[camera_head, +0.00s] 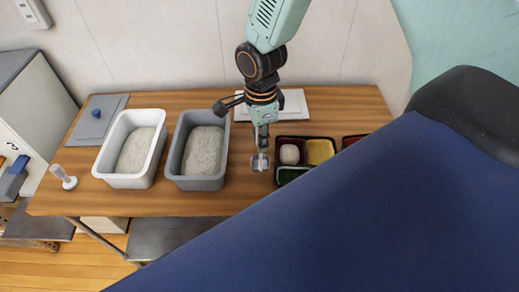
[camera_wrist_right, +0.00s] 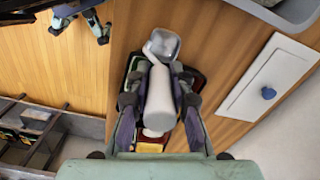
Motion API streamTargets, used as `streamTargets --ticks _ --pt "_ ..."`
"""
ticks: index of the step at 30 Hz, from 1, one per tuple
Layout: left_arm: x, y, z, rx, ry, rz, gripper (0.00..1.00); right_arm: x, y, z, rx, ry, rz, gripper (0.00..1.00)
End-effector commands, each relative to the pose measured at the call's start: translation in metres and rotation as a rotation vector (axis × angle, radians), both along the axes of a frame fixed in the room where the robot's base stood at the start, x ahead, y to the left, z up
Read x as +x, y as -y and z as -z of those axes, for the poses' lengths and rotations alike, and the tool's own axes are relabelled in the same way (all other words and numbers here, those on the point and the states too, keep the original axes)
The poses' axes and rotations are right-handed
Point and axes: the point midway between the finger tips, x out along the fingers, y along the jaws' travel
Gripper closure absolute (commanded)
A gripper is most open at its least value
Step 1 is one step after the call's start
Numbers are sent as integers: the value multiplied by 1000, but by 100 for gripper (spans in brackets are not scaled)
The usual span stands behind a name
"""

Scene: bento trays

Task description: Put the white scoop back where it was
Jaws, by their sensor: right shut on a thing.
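My right gripper (camera_head: 262,145) is shut on the handle of a scoop with a grey head (camera_head: 260,162), held upright with the head down beside the bento tray. In the right wrist view my right gripper (camera_wrist_right: 160,95) grips its whitish handle (camera_wrist_right: 160,105), and the head (camera_wrist_right: 162,44) shows beyond the fingers.
A white container (camera_head: 103,165) and a grey container (camera_head: 178,163), both with rice, stand left of the held scoop. A bento tray (camera_head: 305,165) with food is just right of it. A grey lid (camera_head: 110,105) and a white lid (camera_head: 299,97) lie at the back.

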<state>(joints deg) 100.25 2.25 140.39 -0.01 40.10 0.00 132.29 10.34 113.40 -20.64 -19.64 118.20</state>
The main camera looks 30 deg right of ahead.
Motion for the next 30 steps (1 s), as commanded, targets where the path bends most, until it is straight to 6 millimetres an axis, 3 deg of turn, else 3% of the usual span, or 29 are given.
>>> streamTargets --ticks 10,20,21,28,30 --pt "0 0 -2 0 1 -1 60 0 -2 40 -2 -1 1 100" --pt "0 0 -2 0 1 0 60 2 -2 46 -1 2 1 100" --pt "0 0 -2 0 1 0 60 1 -2 46 -1 2 1 76" --pt "0 0 -2 0 1 -1 60 1 -2 46 -2 2 1 57" --pt "0 0 -2 0 1 -1 60 1 -2 46 -2 2 1 57"
